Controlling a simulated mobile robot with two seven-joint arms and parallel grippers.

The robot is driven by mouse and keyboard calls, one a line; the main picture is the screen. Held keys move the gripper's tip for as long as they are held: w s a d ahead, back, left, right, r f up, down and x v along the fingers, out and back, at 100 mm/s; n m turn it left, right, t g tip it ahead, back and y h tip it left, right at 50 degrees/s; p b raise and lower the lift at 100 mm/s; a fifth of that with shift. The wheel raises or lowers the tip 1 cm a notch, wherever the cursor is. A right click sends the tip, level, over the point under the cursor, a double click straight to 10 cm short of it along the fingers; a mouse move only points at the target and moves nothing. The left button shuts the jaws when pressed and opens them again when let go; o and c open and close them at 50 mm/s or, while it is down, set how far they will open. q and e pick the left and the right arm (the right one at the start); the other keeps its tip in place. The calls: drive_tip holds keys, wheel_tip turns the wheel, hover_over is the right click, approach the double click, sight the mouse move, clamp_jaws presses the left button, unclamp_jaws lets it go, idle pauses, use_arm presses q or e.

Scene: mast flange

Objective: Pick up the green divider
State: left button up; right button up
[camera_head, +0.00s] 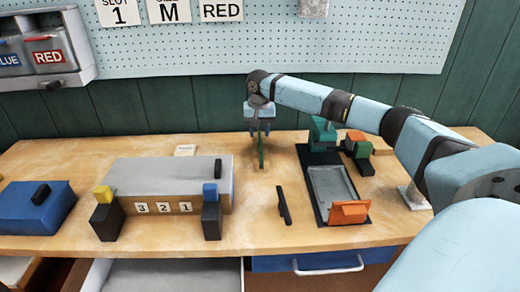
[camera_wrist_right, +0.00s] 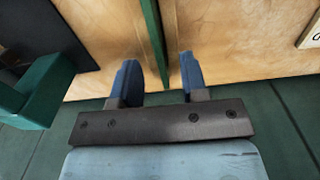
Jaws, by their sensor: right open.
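The green divider (camera_head: 262,150) is a thin upright plate standing on the wooden table, to the right of the grey-topped box, seen nearly edge-on. In the right wrist view the divider (camera_wrist_right: 153,40) runs as a narrow green strip between the two blue fingers. My right gripper (camera_head: 263,129) is above the divider's top, pointing down, with its fingers open. In its wrist view the gripper (camera_wrist_right: 158,78) has the strip between its fingers, with a gap on each side. Whether the fingertips reach below the divider's top edge is hard to tell. My left gripper is out of view.
The grey-topped box (camera_head: 170,175) with cards 3, 2, 1 stands left. A black-edged tray (camera_head: 312,190) with an orange piece (camera_head: 349,212) lies right, with green blocks (camera_head: 322,133) behind it. A small black bar (camera_head: 284,206) is in front. A pegboard (camera_head: 270,45) rises behind.

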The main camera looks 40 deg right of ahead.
sight(260, 140)
drive_tip(key=f, duration=0.4)
drive_tip(key=shift+w+d+f+b, duration=0.1)
drive_tip(key=shift+d+f+b, duration=0.2)
drive_tip(key=shift+f, duration=0.1)
clamp_jaws()
drive_tip(key=shift+r, duration=0.15)
wheel_tip(260, 140, up, 20)
drive_tip(key=p, duration=0.2)
